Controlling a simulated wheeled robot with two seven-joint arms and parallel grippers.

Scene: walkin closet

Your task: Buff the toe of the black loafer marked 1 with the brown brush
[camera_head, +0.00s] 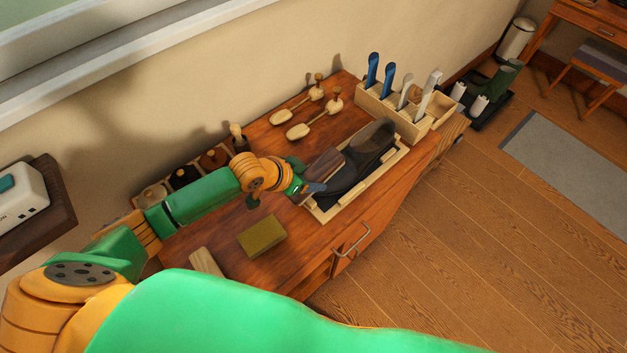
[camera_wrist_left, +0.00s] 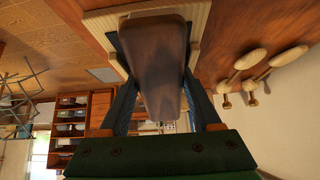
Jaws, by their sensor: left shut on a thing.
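The black loafer (camera_head: 371,148) lies in a pale wooden tray (camera_head: 404,152) with a dark inside; no number on it is legible. My left gripper (camera_head: 309,176) is shut on the brown brush (camera_head: 325,164), at the near left end of the loafer. The brush (camera_wrist_left: 158,65) fills the middle of the left wrist view between the two fingers and hides the shoe there. The brush overlaps the loafer's side in the head view; I cannot tell whether they touch. My right gripper is not in view.
A yellow-brown block (camera_head: 262,236) lies left of the tray. Two wooden shoe trees (camera_head: 314,122) lie behind it. A wooden holder (camera_head: 398,117) with blue and white handled tools stands at the back right. Several round pots (camera_head: 184,176) line the wall.

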